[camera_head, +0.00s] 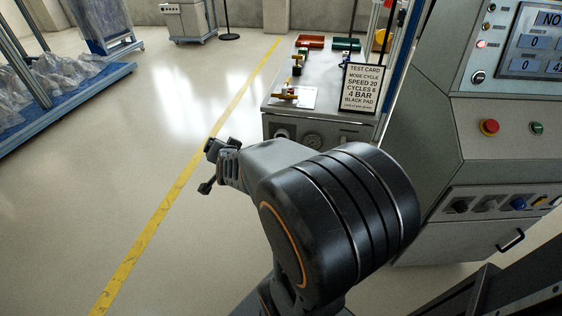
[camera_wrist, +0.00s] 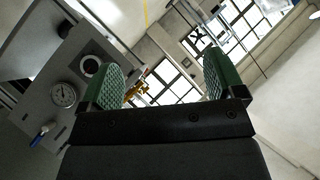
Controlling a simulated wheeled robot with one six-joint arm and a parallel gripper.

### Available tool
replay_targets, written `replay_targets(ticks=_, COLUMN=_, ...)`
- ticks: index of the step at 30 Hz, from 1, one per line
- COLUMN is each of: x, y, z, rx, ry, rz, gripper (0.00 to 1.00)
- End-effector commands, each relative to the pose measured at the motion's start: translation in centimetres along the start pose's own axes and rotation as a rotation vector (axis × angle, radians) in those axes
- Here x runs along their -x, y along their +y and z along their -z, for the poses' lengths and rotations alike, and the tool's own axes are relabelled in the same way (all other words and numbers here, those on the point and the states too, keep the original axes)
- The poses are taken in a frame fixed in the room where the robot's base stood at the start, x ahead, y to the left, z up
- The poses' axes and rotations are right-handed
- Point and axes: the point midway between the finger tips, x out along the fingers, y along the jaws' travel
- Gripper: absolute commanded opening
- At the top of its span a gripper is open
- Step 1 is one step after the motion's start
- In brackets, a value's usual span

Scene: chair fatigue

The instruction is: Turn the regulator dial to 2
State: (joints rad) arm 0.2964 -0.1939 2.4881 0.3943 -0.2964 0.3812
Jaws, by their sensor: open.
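My gripper (camera_head: 209,168) is open and empty over the floor, left of the workbench. In the wrist view its two green-padded fingers (camera_wrist: 161,78) stand wide apart with nothing between them. The likely regulator dial, a dark round knob with a pale ring (camera_wrist: 90,66), is on the grey panel left of the fingers; my gripper is apart from it. Its numbers and setting are too small to read. A round pressure gauge (camera_wrist: 64,94) sits beside it. In the head view the gauge (camera_head: 312,141) is on the bench front, partly near my arm.
The workbench (camera_head: 335,121) carries a test card (camera_head: 363,88), red bin (camera_head: 310,41) and green bin (camera_head: 346,44). A blue-handled valve (camera_wrist: 42,134) projects from the panel. A control cabinet (camera_head: 500,127) stands right. The floor (camera_head: 90,190) left of the bench is open.

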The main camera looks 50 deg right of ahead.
Motion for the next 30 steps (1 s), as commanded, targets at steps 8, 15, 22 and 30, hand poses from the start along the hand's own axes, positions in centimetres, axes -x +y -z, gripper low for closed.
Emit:
replay_targets(ticks=8, x=-6.1, y=12.4, z=0.5, rx=-0.293, ry=0.459, rz=-0.051, gripper=0.88)
replay_targets(ticks=15, x=-6.5, y=17.3, z=1.4, rx=-0.379, ry=0.677, rz=-0.065, gripper=0.88)
replay_targets(ticks=22, x=-7.6, y=18.7, z=2.8, rx=-0.397, ry=0.732, rz=-0.067, gripper=0.88)
replay_targets(ticks=30, x=-11.4, y=19.7, z=6.0, rx=-0.397, ry=0.731, rz=-0.067, gripper=0.88)
